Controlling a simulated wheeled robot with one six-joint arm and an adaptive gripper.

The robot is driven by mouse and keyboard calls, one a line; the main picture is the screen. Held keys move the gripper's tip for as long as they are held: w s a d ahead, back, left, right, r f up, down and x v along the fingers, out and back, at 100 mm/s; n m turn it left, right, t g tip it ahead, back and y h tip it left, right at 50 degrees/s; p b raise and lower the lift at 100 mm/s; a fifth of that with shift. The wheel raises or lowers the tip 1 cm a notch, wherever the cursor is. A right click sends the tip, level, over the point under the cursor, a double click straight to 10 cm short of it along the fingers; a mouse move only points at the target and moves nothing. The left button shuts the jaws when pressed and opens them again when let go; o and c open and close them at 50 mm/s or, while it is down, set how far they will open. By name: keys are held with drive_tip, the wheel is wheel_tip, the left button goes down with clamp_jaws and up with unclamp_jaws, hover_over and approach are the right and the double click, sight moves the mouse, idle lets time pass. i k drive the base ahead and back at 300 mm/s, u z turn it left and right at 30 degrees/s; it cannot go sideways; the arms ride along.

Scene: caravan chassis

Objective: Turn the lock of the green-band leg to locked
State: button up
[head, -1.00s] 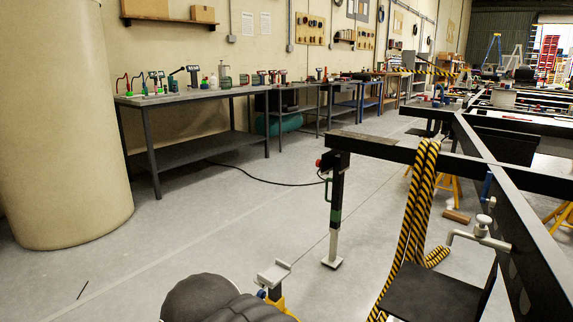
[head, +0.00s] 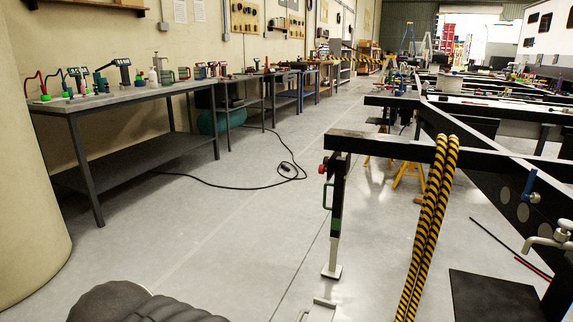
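The green-band leg (head: 337,196) hangs upright from the near left corner of the black chassis frame (head: 390,147). It is a black post with a green band (head: 335,222) low on it and a pale foot (head: 331,271) at floor level. A red knob (head: 322,168) sits near its top on the left side, with a green handle (head: 325,196) just below. I cannot tell which of these is the lock or how it is set. My gripper is not in view; only a dark ribbed part, which seems to be my arm, shows at the bottom left.
Yellow-black striped straps (head: 429,225) hang over the frame right of the leg. A black plate (head: 490,298) and a pale tap-like fitting (head: 555,236) are at the lower right. A black cable (head: 235,184) lies on the floor. A workbench (head: 125,103) stands left. Floor left of the leg is clear.

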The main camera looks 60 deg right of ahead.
sight(321, 170)
drive_tip(key=i, duration=1.85)
drive_tip(key=z, duration=3.3)
drive_tip(key=i, duration=0.6)
drive_tip(key=z, duration=0.2)
